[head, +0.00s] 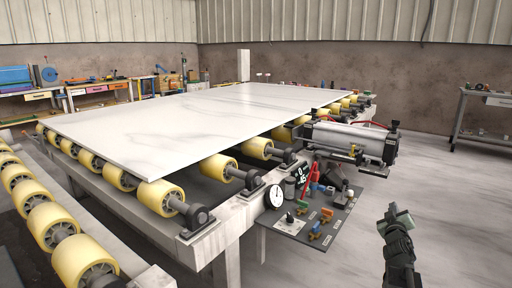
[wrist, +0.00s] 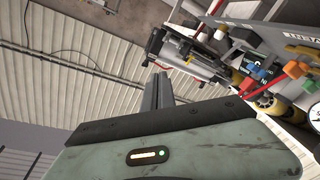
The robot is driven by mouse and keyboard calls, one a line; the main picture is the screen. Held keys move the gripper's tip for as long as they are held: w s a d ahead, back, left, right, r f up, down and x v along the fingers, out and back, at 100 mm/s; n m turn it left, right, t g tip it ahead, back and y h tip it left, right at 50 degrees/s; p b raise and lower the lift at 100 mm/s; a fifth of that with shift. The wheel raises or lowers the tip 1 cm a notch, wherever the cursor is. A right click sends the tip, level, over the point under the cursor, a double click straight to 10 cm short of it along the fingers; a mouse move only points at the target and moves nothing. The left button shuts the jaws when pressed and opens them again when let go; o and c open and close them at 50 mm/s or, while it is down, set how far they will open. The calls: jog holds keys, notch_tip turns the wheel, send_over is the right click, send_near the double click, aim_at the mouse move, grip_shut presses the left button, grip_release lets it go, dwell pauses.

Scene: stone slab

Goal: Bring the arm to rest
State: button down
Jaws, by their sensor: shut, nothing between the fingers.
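My gripper (head: 392,211) stands raised at the lower right of the head view, over the grey floor and to the right of the slab's frame. It is shut and holds nothing. In the wrist view its dark closed fingers (wrist: 157,92) point up past the pale green housing. It is apart from the panel of knobs and levers (head: 312,214) to its left. The stone slab (head: 190,112) lies flat on yellow rollers, well away to the left.
A metal cylinder (head: 348,141) sits beside the slab's right edge. A round gauge (head: 274,196) is fixed at the frame's front corner. Workbenches (head: 96,90) line the back left, and another table (head: 487,98) stands at the far right. The floor (head: 450,205) around my gripper is clear.

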jog(key=s+a+f+m+g, duration=0.35)
jog(key=a+f+g, duration=0.35)
jog(key=f, duration=0.5)
jog(key=s+a+f+g+y, duration=0.25)
jog(key=s+a+f, duration=0.2)
jog(key=a, duration=0.35)
jog(key=s+a+f+g+y, duration=0.2)
jog(key=s+a+f+g, duration=0.1)
jog(key=s+a, duration=0.4)
jog(key=s+a+f+g+y, duration=0.3)
jog(key=s+a+f, duration=0.15)
jog(key=a, duration=0.45)
notch_tip(320, 180, up, 38)
jog(key=s+a+p, duration=0.1)
jog(key=s+p, duration=0.1)
jog(key=p, duration=3.5)
jog(key=shift+a+g+p, duration=0.35)
jog(key=shift+g, duration=0.1)
jog(key=shift+f+n, duration=0.2)
jog(key=shift+n, duration=0.05)
jog(key=shift+a, duration=0.1)
